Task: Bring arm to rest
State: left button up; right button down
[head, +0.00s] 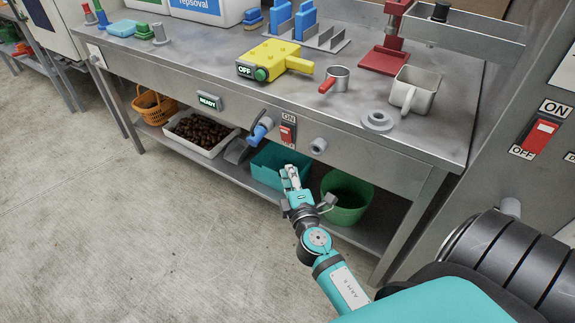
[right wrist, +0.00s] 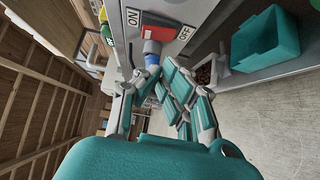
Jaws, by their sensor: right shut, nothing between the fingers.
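My right arm reaches in from the lower right of the head view. Its teal and grey right gripper (head: 289,172) is shut and empty. It is in front of the bench's lower shelf, overlapping the teal crate (head: 268,165) in the picture; whether it touches anything there cannot be told. In the right wrist view the closed fingers (right wrist: 160,82) point toward the bench front, just below a red ON/OFF switch (right wrist: 163,30). That switch (head: 288,133) also shows on the bench front in the head view. My left gripper is not in view.
The metal bench (head: 200,55) holds a yellow box marked OFF (head: 272,57), a metal mug (head: 413,90) and a red press (head: 388,55). Below are an orange basket (head: 152,112), a white tray of chestnuts (head: 222,148) and a green bowl (head: 346,210). Floor at left is clear.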

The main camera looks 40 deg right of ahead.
dwell(0.5)
